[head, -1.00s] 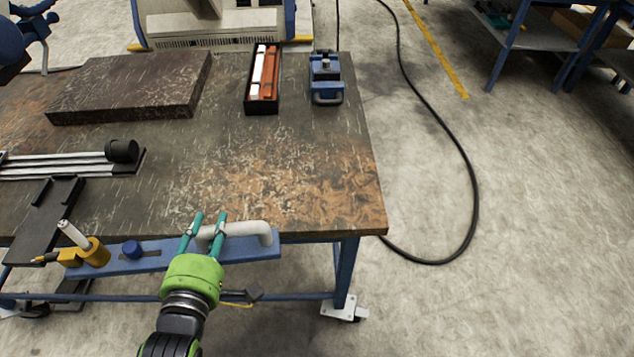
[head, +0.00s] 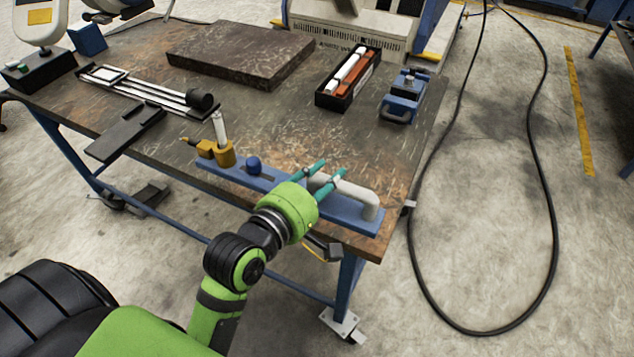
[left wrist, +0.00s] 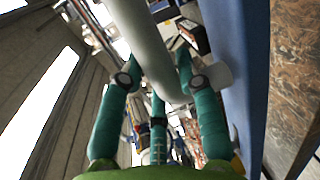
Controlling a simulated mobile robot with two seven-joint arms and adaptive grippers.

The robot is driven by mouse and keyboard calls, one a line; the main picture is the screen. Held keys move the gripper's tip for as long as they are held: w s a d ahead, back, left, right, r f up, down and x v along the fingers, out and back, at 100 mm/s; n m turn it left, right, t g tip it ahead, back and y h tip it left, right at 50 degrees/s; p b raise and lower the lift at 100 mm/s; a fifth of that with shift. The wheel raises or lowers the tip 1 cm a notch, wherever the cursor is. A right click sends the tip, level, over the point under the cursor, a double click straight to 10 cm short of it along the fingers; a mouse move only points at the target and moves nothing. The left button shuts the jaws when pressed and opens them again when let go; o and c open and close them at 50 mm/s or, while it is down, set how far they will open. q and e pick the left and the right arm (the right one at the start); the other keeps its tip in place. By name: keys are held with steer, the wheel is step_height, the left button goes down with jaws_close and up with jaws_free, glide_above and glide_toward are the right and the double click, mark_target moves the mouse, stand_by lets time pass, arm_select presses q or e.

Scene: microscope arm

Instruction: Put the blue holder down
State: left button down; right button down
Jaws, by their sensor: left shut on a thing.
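The blue holder (head: 285,187) is a long flat blue bar with a pale grey handle (head: 362,192) at its right end. A blue knob (head: 253,162) and a yellow clamp (head: 223,153) with an upright white rod are at its left end. My left gripper (head: 325,177) is shut on the handle, and its teal fingers also show around it in the left wrist view (left wrist: 160,90). In the head view the bar lies over the front edge of the worn table (head: 160,55). I cannot tell whether it touches the top. My right gripper is not in view.
A dark slab (head: 240,55), a black box (head: 348,76) with white and orange pieces, and a blue clamp-like device (head: 403,97) stand farther back. A rail assembly (head: 150,90) and a black plate (head: 125,133) lie left. The table's middle is bare. A cable (head: 548,180) lies on the floor.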

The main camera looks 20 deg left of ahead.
arm_select(q)
steer(key=shift+w+r, duration=0.2)
steer(key=shift+w, duration=0.15)
steer(key=shift+w+f, duration=5.3)
steer(key=shift+w, duration=0.25)
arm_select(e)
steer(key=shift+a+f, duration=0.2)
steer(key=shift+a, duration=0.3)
arm_select(q)
steer(key=c, duration=1.2)
jaws_free()
steer(key=shift+f, duration=0.3)
steer(key=o, duration=0.3)
steer(key=shift+s, duration=0.1)
steer(key=shift+o, duration=0.2)
